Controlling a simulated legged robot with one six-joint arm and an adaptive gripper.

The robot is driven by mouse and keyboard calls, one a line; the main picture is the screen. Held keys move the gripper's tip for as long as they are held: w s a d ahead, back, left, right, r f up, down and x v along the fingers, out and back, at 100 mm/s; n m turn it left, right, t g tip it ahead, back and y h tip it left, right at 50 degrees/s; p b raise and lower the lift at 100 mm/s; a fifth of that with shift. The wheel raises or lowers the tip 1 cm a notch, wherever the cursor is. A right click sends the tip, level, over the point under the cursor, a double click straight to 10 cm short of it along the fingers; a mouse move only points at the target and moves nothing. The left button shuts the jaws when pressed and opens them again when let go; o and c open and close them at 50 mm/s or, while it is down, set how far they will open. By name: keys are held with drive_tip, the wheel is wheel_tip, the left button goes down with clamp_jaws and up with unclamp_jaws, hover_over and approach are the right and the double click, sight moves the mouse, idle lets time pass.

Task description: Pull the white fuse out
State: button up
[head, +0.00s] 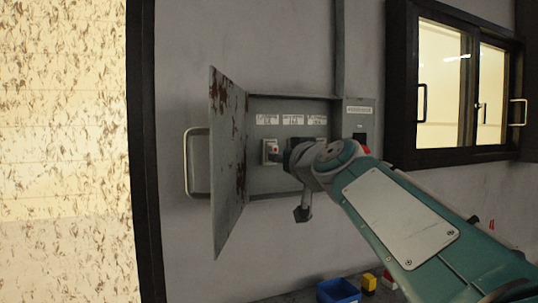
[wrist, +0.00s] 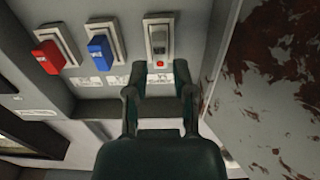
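In the head view the fuse (head: 270,152) is the leftmost one, near the open door. My gripper (wrist: 159,88) is open and empty, with its two fingers spread just short of the fuse and roughly lined up with it. In the head view my gripper (head: 290,156) is at the cabinet opening, beside the fuse. My wrist hides the other fuses there.
A red fuse (wrist: 48,57) and a blue fuse (wrist: 99,52) sit beside it. The rusty cabinet door (head: 229,165) stands open close by on the left. A blue bin (head: 338,291) and a yellow block (head: 369,282) are below.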

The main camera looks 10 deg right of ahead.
drive_tip(key=shift+x, duration=2.2)
idle(0.4)
drive_tip(key=shift+s, duration=0.15)
idle(0.3)
clamp_jaws()
